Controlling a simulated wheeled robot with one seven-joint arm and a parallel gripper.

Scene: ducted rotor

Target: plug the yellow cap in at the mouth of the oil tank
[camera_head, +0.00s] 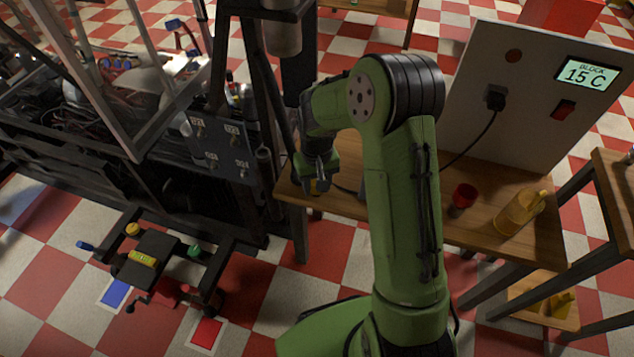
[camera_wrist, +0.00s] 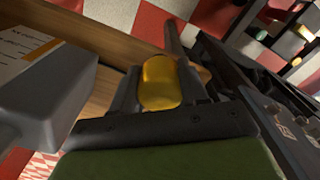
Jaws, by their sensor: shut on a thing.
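The yellow cap (camera_wrist: 160,84) sits between the fingers of my gripper (camera_wrist: 160,95) in the wrist view. The fingers are shut on its sides, and its rounded body stands up between them. In the head view my gripper (camera_head: 319,184) hangs over the left end of the wooden bench, beside the dark machine frame. The cap is too small and shaded to make out clearly there. I cannot tell for certain which part is the oil tank or where its mouth is.
The machine frame (camera_head: 205,225) with a switch panel (camera_head: 222,147) stands left of my gripper. The bench (camera_head: 480,225) holds a red cup (camera_head: 464,196), a yellow bottle (camera_head: 520,212) and a display box (camera_head: 540,95). A low stand (camera_head: 150,256) with coloured knobs is at lower left.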

